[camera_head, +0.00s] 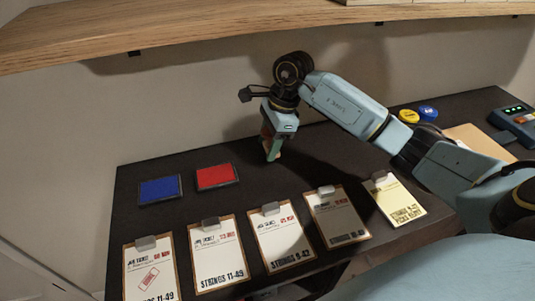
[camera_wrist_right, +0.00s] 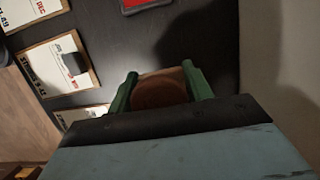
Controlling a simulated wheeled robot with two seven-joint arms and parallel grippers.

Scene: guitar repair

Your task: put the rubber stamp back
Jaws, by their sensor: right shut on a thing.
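The rubber stamp (camera_wrist_right: 160,92) shows in the right wrist view as a round brown handle between green fingers. My right gripper (camera_head: 272,148) is shut on it, low over the dark desk near the back wall, right of the red ink pad (camera_head: 215,176). In the head view the stamp is mostly hidden by the fingers, and I cannot tell whether it touches the desk. The blue ink pad (camera_head: 160,190) lies left of the red one. The leftmost clipboard (camera_head: 150,270) bears a red stamped mark. My left gripper is not in view.
Several clipboards with job tickets line the desk's front, among them one in the middle (camera_head: 281,235) and a yellow one (camera_head: 394,199). Yellow and blue round items (camera_head: 418,114) and a device (camera_head: 515,122) stand at the right. A wooden shelf (camera_head: 200,27) hangs above.

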